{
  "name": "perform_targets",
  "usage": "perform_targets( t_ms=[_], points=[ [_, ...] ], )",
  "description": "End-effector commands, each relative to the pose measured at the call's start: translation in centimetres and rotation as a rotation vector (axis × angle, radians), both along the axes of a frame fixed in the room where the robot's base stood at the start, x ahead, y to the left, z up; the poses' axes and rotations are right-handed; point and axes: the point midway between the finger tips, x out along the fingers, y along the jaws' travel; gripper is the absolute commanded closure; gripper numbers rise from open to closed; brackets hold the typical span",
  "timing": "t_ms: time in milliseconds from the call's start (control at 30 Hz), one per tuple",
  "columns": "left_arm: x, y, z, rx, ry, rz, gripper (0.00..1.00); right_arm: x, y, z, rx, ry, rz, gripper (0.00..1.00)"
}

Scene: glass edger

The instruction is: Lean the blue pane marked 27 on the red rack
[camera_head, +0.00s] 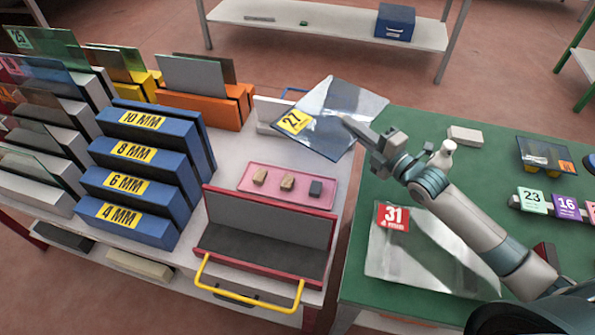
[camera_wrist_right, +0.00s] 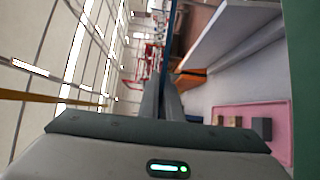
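The blue pane (camera_head: 350,100) with the yellow 27 label is tilted in the air, above the gap between the white table and the green table. My right gripper (camera_head: 352,124) is shut on it near its right side. In the right wrist view the pane (camera_wrist_right: 168,55) shows edge-on as a thin blue strip between the two fingers (camera_wrist_right: 162,100). The red rack (camera_head: 262,224) stands at the front of the white table, with a grey back and dark base, and holds no pane. The pane is behind and right of it, apart from it. My left gripper is not in view.
A pink tray (camera_head: 251,193) with small blocks lies behind the rack; it also shows in the wrist view (camera_wrist_right: 283,145). Blue thickness-marked racks (camera_head: 150,165) stand left. A pane marked 31 (camera_head: 385,255) lies on the green table (camera_head: 480,190) under my right arm.

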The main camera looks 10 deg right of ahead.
Motion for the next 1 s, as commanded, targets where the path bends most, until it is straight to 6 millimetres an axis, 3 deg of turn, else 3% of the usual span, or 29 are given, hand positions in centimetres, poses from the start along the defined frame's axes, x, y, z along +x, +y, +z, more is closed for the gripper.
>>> perform_targets(
  t_ms=[267, 400, 600, 767, 1000],
  points=[
    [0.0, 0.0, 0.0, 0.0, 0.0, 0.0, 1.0, -3.3, 5.1, -0.4, 0.01, -0.007, 0.008, 1.0],
    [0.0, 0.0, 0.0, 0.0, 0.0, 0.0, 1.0, -5.8, 8.0, -0.2, 0.011, -0.006, -0.008, 1.0],
    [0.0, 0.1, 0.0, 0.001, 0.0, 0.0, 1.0, -9.7, 10.9, 0.9, 0.012, -0.005, -0.079, 1.0],
    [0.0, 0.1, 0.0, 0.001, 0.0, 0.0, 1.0, -12.7, 11.5, 2.3, 0.011, -0.005, -0.175, 1.0],
    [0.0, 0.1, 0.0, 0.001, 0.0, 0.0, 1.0, -16.1, 10.2, 4.1, 0.006, -0.003, -0.332, 1.0]
  ],
)
